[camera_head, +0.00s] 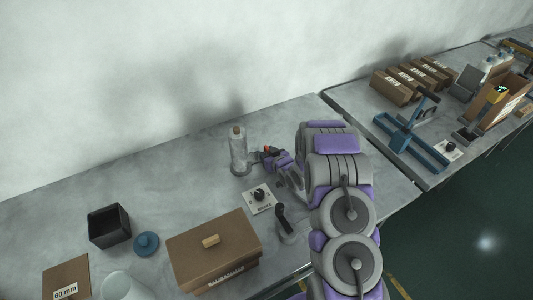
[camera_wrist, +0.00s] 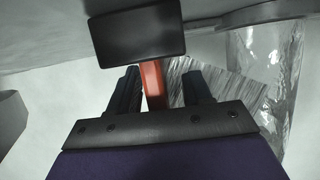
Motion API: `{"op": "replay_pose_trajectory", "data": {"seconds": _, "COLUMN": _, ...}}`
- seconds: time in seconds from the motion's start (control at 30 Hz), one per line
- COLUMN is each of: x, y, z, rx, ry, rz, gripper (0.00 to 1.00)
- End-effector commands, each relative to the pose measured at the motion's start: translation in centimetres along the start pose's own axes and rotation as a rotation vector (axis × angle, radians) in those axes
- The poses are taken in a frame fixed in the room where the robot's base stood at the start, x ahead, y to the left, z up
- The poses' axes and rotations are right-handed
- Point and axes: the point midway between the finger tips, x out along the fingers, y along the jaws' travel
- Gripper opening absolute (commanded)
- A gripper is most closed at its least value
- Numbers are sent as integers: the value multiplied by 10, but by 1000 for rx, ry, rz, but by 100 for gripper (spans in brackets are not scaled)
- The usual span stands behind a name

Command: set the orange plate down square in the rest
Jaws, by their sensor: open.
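The orange plate (camera_wrist: 152,85) shows in the wrist view as a narrow orange-red strip between my two dark fingers. My gripper (camera_wrist: 162,73) is open around it, with a clear gap on the right and the strip close beside the left finger. A black block (camera_wrist: 137,32) lies across the strip's far end; I cannot tell how they join. In the head view my gripper (camera_head: 272,155) is beside the clear cylinder stand, with a small orange patch (camera_head: 269,149) at its tip. I cannot make out the rest, nor whether the plate is square in it.
The clear cylinder (camera_head: 238,152) stands left of my gripper. A dial (camera_head: 259,195) and a black lever (camera_head: 284,219) are in front. A cardboard box (camera_head: 213,250), black bin (camera_head: 109,227) and blue lid (camera_head: 146,244) lie left. The bench behind them is clear.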

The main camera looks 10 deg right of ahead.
Motion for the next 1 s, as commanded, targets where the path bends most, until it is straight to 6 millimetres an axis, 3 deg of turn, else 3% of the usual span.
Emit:
{"op": "replay_pose_trajectory", "data": {"seconds": 0.23, "x": -4, "y": -1, "z": 6, "rx": 3, "ry": -12, "rz": -1, "gripper": 48}}
{"op": "replay_pose_trajectory", "data": {"seconds": 0.37, "x": -18, "y": -1, "z": 6, "rx": 4, "ry": -14, "rz": -1, "gripper": 48}}
{"op": "replay_pose_trajectory", "data": {"seconds": 1.0, "x": -140, "y": 0, "z": 0, "rx": -1, "ry": -2, "rz": 3, "gripper": 48}}
